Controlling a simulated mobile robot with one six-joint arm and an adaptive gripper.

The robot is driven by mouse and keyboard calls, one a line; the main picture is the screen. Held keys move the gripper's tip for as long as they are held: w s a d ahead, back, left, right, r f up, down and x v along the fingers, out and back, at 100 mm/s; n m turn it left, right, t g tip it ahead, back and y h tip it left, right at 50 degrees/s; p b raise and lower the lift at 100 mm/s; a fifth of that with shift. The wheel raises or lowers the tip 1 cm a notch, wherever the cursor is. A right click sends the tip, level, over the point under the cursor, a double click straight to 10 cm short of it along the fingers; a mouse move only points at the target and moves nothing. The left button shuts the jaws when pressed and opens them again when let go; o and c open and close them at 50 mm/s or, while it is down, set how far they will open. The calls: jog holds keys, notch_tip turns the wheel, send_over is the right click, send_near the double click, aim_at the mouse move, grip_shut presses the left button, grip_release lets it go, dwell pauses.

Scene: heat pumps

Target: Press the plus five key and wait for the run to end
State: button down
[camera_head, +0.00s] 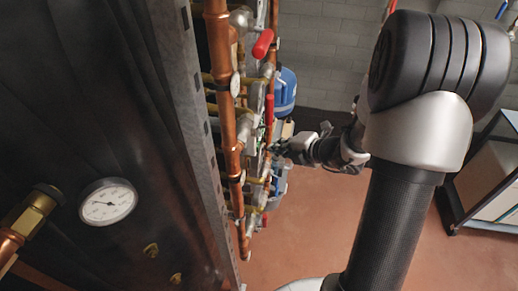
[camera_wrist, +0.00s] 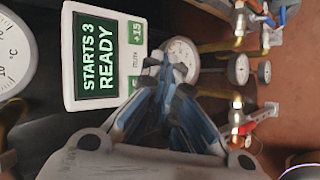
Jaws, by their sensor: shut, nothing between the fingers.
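In the wrist view a white control box (camera_wrist: 68,60) has a lit green display (camera_wrist: 97,57) that reads "STARTS 3 READY", turned sideways. A green key marked "+15" (camera_wrist: 137,33) sits at the panel's upper right. Lower on the same edge a sliver of a second green key (camera_wrist: 133,86) shows; my fingers hide most of it and its label cannot be read. My gripper (camera_wrist: 174,62) is shut and empty, its tips in front of the box's right edge; contact cannot be judged. In the head view my gripper (camera_head: 275,150) is beside the copper pipework.
A round gauge (camera_wrist: 182,55) stands just behind my fingertips, with valves and pipes to the right. In the head view, copper pipes (camera_head: 222,90) with red-handled valves (camera_head: 263,44) run along a metal frame. A blue container (camera_head: 284,90) stands behind. Reddish floor (camera_head: 310,220) is clear.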

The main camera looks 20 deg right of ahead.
jog(key=shift+w+a, duration=0.35)
jog(key=shift+a, duration=0.15)
jog(key=shift+a, duration=0.1)
dwell(1.1)
jog(key=shift+w+a, duration=0.25)
